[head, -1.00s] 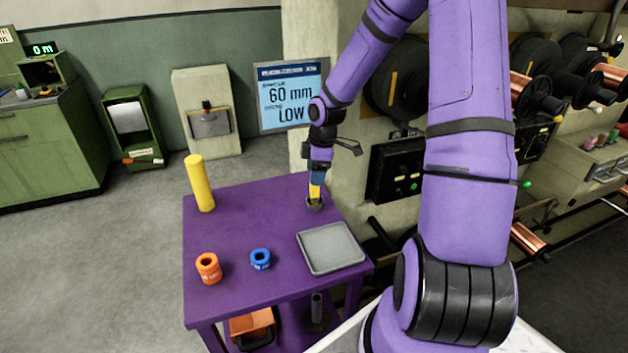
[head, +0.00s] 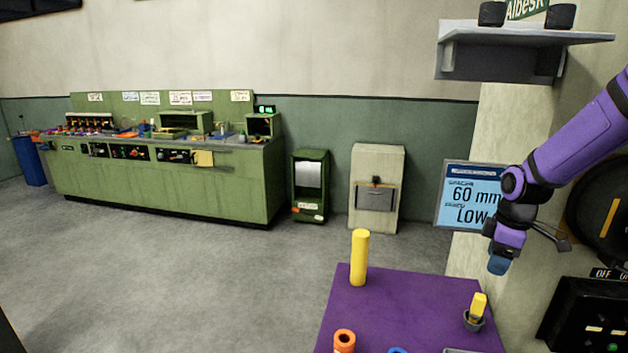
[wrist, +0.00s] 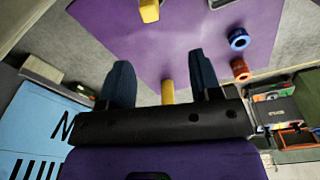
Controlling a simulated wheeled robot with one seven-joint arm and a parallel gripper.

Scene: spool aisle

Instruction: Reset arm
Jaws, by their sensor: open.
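My gripper (head: 497,265) is raised above the far right part of the purple table (head: 400,310), in front of the sign. In the wrist view its two dark blue fingers (wrist: 160,80) are spread apart with nothing held between them. A yellow block (head: 479,304) stands upright in a small dark grey cup (head: 473,322) on the table, below and apart from the gripper. A taller yellow cylinder (head: 359,258) stands at the table's far left corner.
A grey tray is cut off at the bottom edge. The sign (head: 470,196) reads 60 mm, LOW. A shelf (head: 525,40) juts out above. Open floor (head: 200,275) lies left of the table.

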